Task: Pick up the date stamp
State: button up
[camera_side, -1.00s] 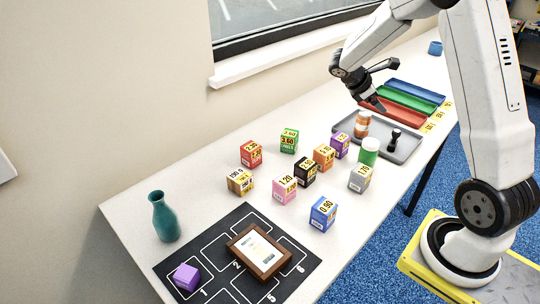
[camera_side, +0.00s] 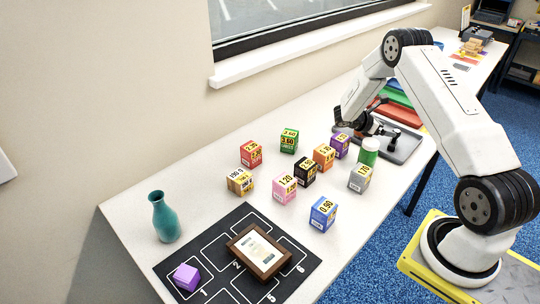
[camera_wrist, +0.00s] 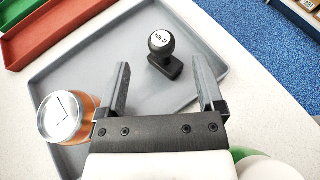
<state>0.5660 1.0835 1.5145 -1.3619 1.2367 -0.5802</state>
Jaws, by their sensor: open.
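The date stamp (camera_wrist: 163,52) is black with a round knob and a pale label on top. It stands on the grey tray (camera_wrist: 95,25) in the wrist view. In the side view the stamp (camera_side: 394,136) is small and dark. My gripper (camera_wrist: 162,85) is open, its two fingers to the left and right of the stamp's line in the wrist view. The stamp is beyond the gripper's palm, and nothing is held. In the side view my gripper (camera_side: 375,128) is low over the tray; its fingertips are hard to make out.
A green-and-white container (camera_side: 368,152) stands by the tray's near edge. Several small price-marked boxes (camera_side: 305,170) stand nearer. Red (camera_side: 398,112) and green bins lie behind.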

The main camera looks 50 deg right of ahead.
aim_at(397, 142)
jog(key=shift+f, duration=0.2)
jog(key=shift+x, duration=1.3)
jog(key=shift+x, duration=2.6)
jog(key=shift+s+a, duration=0.1)
grip_shut()
